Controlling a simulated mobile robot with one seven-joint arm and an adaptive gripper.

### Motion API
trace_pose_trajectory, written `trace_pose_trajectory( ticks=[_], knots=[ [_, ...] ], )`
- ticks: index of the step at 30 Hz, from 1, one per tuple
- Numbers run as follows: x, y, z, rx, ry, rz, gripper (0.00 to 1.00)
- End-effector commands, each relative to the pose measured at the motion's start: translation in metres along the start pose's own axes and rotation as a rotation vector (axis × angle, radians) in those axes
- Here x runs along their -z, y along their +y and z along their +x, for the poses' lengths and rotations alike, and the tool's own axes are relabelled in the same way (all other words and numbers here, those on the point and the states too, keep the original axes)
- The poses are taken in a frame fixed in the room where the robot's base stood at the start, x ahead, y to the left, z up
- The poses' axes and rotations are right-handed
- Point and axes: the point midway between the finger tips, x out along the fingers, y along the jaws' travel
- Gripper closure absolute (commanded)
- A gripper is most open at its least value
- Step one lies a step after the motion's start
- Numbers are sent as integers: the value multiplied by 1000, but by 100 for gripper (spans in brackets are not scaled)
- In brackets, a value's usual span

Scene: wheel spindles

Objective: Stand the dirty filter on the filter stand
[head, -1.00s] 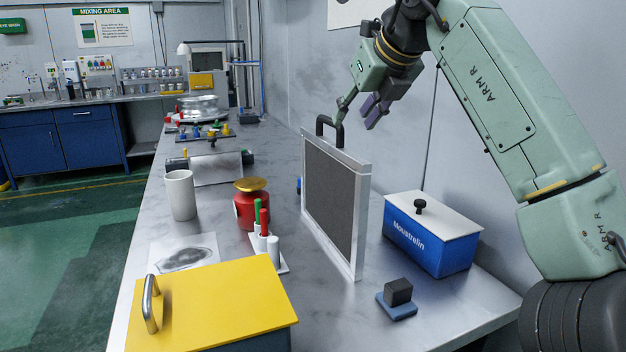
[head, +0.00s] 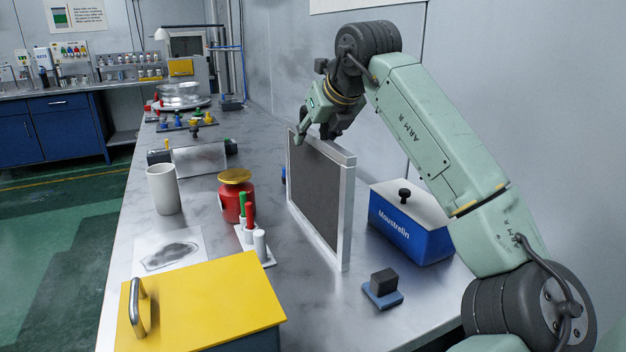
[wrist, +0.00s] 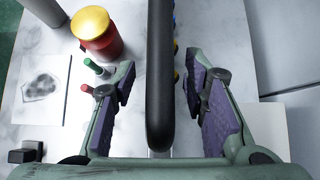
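The dirty filter (head: 320,200) is a dark grey panel in a pale frame, standing upright on the bench in the head view. Its black handle (wrist: 160,75) runs down the middle of the wrist view. My gripper (head: 313,136) is at the filter's top edge and is open, with the two purple-padded fingers on either side of the handle. In the wrist view a gap shows between each finger of my gripper (wrist: 160,80) and the handle.
A blue Moustrelin box (head: 410,225) stands right of the filter. A red pot (head: 235,200), marker holder (head: 268,258), white cup (head: 163,190) and yellow-lidded box (head: 205,300) stand to the left. A dark block (head: 384,283) sits in front. The wall is close behind.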

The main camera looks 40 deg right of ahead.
Motion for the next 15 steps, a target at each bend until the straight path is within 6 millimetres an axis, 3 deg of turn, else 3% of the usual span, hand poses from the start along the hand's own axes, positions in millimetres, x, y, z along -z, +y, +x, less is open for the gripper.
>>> trace_pose_trajectory(
  ticks=[8, 15],
  knots=[
    [0, 0, 6, 1, -2, -1, 61],
    [0, 0, 6, 0, -2, -1, 77]
  ],
)
